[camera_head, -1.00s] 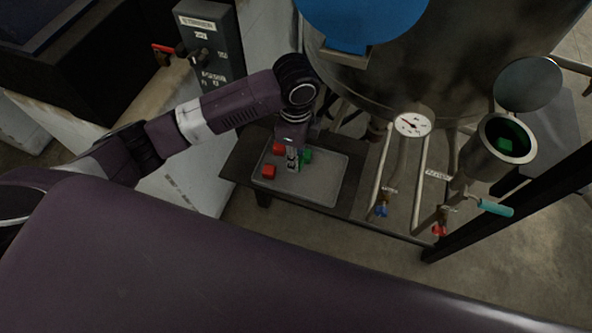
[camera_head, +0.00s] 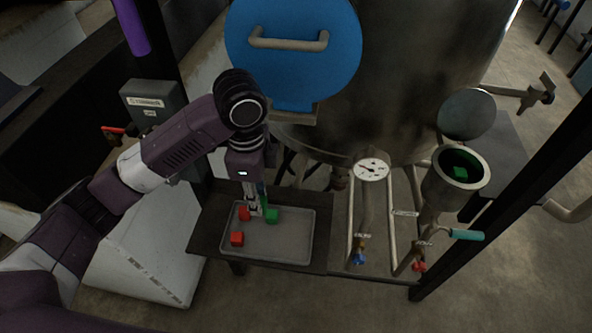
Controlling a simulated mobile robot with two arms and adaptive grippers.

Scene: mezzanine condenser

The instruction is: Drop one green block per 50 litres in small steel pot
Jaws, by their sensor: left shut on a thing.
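My left gripper (camera_head: 256,208) points down over the grey tray (camera_head: 291,256), its fingers shut on a green block; the fingers hide much of it, and a green strip shows alongside them. A green block (camera_head: 272,216) shows right beside the fingertips, low at the tray; I cannot tell whether it is the held one. Two red blocks lie in the tray, one (camera_head: 237,239) near its left edge and one (camera_head: 244,213) just left of the fingers. The small steel pot (camera_head: 443,190) stands open at the right, with a green block (camera_head: 460,172) inside. My right gripper is out of view.
The tray sits on a dark low table (camera_head: 210,231). A large steel tank with a blue hatch (camera_head: 294,75) stands behind. A dark post rises at the right.

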